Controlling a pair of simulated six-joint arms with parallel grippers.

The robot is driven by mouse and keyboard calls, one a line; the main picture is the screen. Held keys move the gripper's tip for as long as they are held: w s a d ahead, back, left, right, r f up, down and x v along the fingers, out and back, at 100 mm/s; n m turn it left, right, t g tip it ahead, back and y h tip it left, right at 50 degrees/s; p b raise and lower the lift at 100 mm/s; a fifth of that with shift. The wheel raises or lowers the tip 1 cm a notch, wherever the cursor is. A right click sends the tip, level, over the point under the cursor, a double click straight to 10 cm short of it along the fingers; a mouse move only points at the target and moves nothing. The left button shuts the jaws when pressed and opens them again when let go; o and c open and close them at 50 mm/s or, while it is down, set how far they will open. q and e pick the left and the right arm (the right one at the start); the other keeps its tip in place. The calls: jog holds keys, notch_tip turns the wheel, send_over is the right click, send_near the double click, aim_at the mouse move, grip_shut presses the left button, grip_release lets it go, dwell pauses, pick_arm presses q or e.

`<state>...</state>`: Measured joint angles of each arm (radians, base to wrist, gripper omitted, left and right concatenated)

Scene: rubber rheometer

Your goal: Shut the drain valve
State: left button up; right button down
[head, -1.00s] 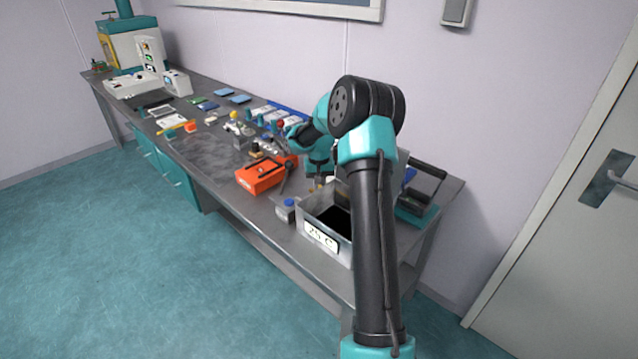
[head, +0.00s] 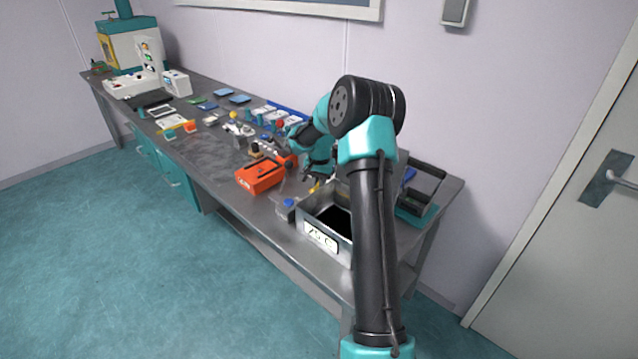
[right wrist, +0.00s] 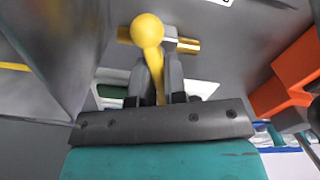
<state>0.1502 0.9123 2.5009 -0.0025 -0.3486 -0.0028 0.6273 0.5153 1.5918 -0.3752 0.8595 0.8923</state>
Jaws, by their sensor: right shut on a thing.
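The drain valve has a yellow lever with a round knob (right wrist: 147,31) and a brass body (right wrist: 187,45) on the metal wall of the bath. In the right wrist view the lever appears to lie across the brass body. My right gripper (right wrist: 158,82) is shut on the lever below the knob. In the head view my right gripper (head: 310,180) is at the far left side of the open metal bath (head: 321,236), with a small yellow bit of the lever (head: 315,187) showing. My left gripper is not in view.
An orange box (head: 258,177) sits close to the left of the bath. A small block with a blue top (head: 288,204) stands by the bath's front left corner. A dark-handled device (head: 420,196) is at its right. Several small items crowd the bench further back.

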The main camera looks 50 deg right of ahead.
jog(key=shift+s+m, duration=0.1)
jog(key=shift+m, duration=2.2)
jog(key=c, duration=1.2)
grip_release()
jog(key=shift+o, duration=0.2)
jog(key=shift+r, duration=0.1)
notch_tip(320, 180, up, 17)
jog(key=shift+r, duration=0.15)
